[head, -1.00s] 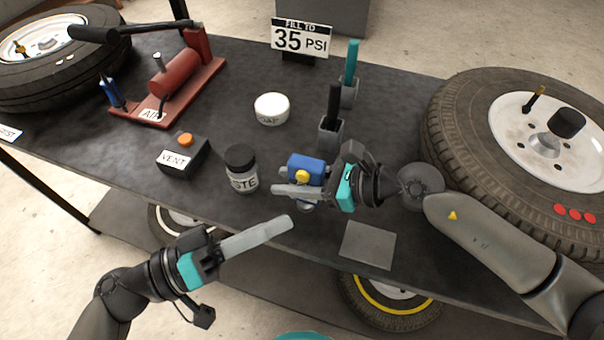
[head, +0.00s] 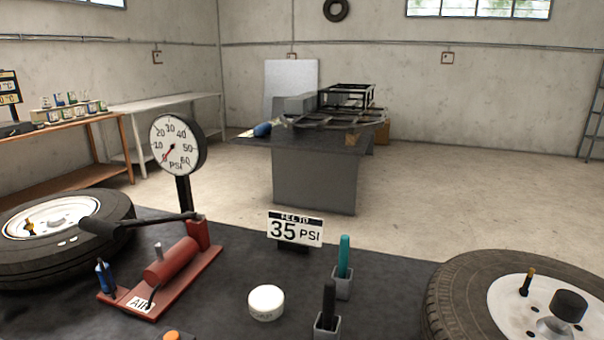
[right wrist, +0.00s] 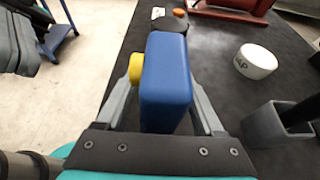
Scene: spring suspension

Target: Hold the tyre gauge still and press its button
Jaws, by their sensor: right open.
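The tyre gauge (right wrist: 165,85) is a blue block with a yellow button (right wrist: 136,68) on its left side in the right wrist view. My right gripper (right wrist: 163,95) is open, with one grey finger on each side of the gauge. A gap shows between the right finger and the blue body; the left finger passes near the button, and I cannot tell whether it touches. The gauge's lower part is hidden. In the head view neither gripper nor the gauge shows. I cannot make out my left gripper in either view.
In the head view a red air pump (head: 165,265) with a dial (head: 177,146) stands on the dark bench. A 35 PSI sign (head: 295,230), a white tub (head: 266,302) and holders with a teal tool (head: 344,257) and black tool (head: 329,303) are there. Tyres (head: 75,245) (head: 455,300) flank them.

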